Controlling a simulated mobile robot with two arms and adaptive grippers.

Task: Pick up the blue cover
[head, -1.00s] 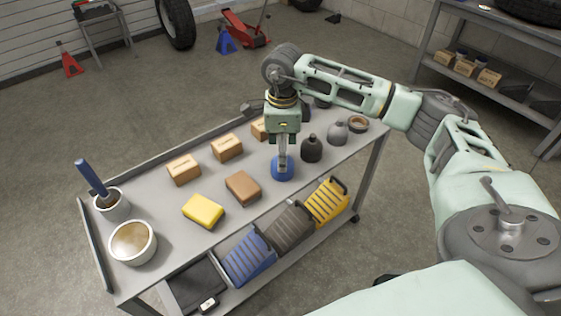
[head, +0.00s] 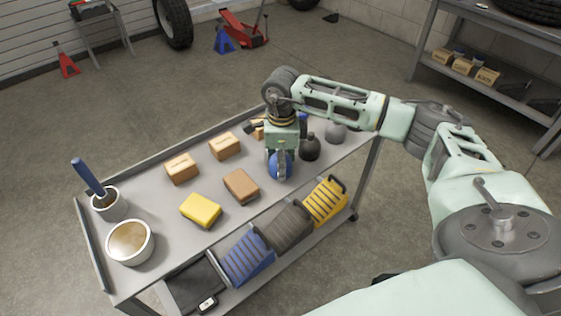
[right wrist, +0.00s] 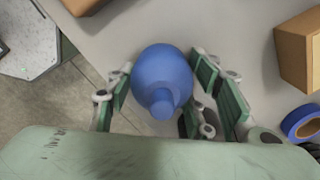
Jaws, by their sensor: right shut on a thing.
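The blue cover (head: 284,160) is a rounded piece with a narrow knob on top, near the front edge of the grey cart's top. My right gripper (head: 280,172) comes down over it from above, with a finger on either side. In the right wrist view the cover (right wrist: 160,75) sits between the green-padded fingers of the right gripper (right wrist: 163,85), which is shut on it. It appears to be still at the tabletop; its underside is hidden. My left gripper is not in view.
A dark cover (head: 309,147) and a grey one (head: 336,132) stand right of the gripper. A brown block (head: 241,186), a yellow block (head: 201,210) and cardboard boxes (head: 181,167) lie left. A blue tape roll (right wrist: 303,122) shows in the wrist view.

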